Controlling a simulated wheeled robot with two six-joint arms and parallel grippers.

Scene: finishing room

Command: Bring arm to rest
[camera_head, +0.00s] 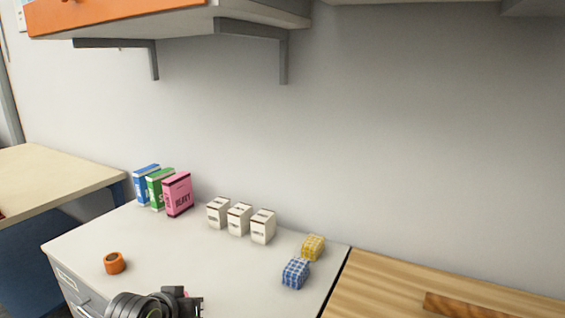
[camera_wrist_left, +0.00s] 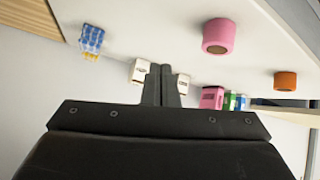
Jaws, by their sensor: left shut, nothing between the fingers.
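My left gripper (camera_head: 196,302) is low in the head view, over the front part of the white counter (camera_head: 185,255). In the left wrist view its two dark fingers (camera_wrist_left: 165,84) are together with nothing between them. The fingers partly cover the row of small white boxes (camera_wrist_left: 140,71) in that view. My right gripper is in neither view.
The counter holds an orange roll (camera_head: 115,263), blue, green and pink boxes (camera_head: 177,195), white boxes (camera_head: 239,219), a yellow cube (camera_head: 313,247) and a blue cube (camera_head: 296,273). A pink roll (camera_wrist_left: 218,36) shows in the wrist view. A shelf (camera_head: 170,22) hangs above.

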